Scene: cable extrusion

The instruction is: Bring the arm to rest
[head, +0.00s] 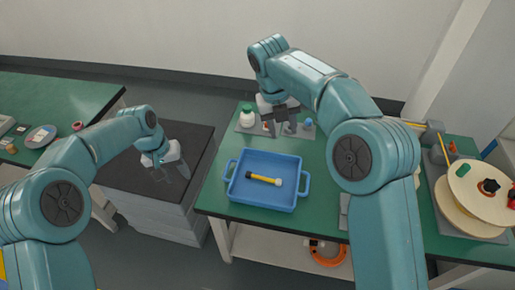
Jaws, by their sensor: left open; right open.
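My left gripper (172,172) hangs over the dark-topped cabinet at the left, open and with nothing seen between its fingers. My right gripper (282,127) is over the back of the green table, near a small grey tray with bottles, also open. Its fingers point down and partly hide the things on that tray; no held thing shows. Both of my arms are bent, with the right arm reaching across the table.
A blue tray (236,190) holding a yellow and black tool (262,179) sits on the green table (213,199). A white bottle (247,115) stands behind it. A cream spool (470,190) is at the right. The dark-topped cabinet (125,178) and another green table (60,92) are at the left.

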